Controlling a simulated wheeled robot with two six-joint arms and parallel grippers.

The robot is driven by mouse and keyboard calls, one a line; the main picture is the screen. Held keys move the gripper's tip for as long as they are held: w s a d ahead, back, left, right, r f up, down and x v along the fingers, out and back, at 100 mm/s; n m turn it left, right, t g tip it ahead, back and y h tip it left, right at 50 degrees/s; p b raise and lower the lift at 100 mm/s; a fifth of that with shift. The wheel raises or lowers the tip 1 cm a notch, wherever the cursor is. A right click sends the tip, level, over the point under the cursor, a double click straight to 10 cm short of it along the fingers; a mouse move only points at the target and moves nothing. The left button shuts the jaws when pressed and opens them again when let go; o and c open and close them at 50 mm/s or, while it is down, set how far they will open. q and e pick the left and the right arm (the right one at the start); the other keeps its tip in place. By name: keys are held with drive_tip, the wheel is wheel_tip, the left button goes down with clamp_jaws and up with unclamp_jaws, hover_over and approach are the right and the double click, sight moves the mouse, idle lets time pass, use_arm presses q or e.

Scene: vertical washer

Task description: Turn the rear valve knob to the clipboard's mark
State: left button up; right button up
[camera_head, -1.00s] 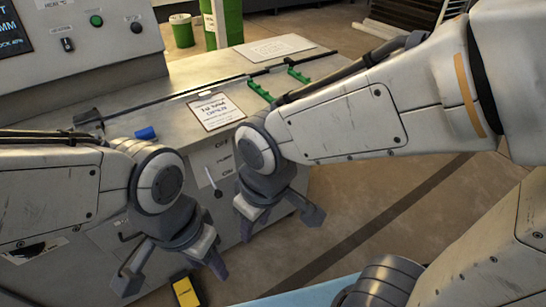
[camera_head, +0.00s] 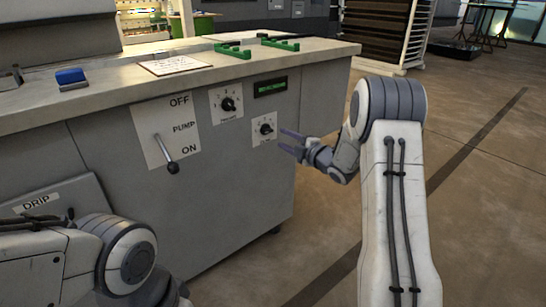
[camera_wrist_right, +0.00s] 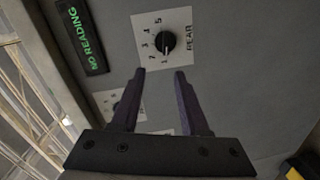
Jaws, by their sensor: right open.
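The rear valve knob (camera_head: 266,128) is a black dial on a white plate on the cabinet's front, under a small green display (camera_head: 270,87). In the right wrist view the knob (camera_wrist_right: 166,42) has numbers 1 to 5 and the label REAR; its exact setting is hard to read. My right gripper (camera_head: 291,145) is open and empty, just right of and below the knob; in the wrist view its fingers (camera_wrist_right: 160,73) point toward it, apart from it. The clipboard sheet (camera_head: 175,64) lies on the cabinet top, its writing illegible. My left arm is at lower left; its fingers are not clear.
A second dial (camera_head: 228,104) sits left of the rear knob. A pump lever (camera_head: 168,150) points down toward ON. Green brackets (camera_head: 232,50) and a blue object (camera_head: 71,76) are on the top. The floor right of the cabinet is clear.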

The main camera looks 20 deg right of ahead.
sight(269, 132)
drive_tip(key=shift+n+t+y, duration=0.4)
drive_tip(key=shift+n+y, duration=0.1)
drive_tip(key=shift+n, duration=0.1)
drive_tip(key=w+f+b, duration=0.1)
drive_tip(key=w, duration=0.1)
drive_tip(key=w+b, duration=0.1)
drive_tip(key=w, duration=0.2)
drive_tip(key=w+a+f+b, duration=0.1)
drive_tip(key=w, duration=0.2)
drive_tip(key=shift+w+f+b, duration=0.15)
drive_tip(key=shift+f+b, duration=0.15)
drive_tip(key=shift+b, duration=0.05)
drive_tip(key=shift+w+a+r, duration=0.1)
drive_tip(key=shift+w, duration=0.3)
use_arm(q)
wheel_tip(269, 132, down, 5)
drive_tip(key=shift+f, duration=0.1)
use_arm(e)
drive_tip(key=shift+c, duration=0.3)
clamp_jaws()
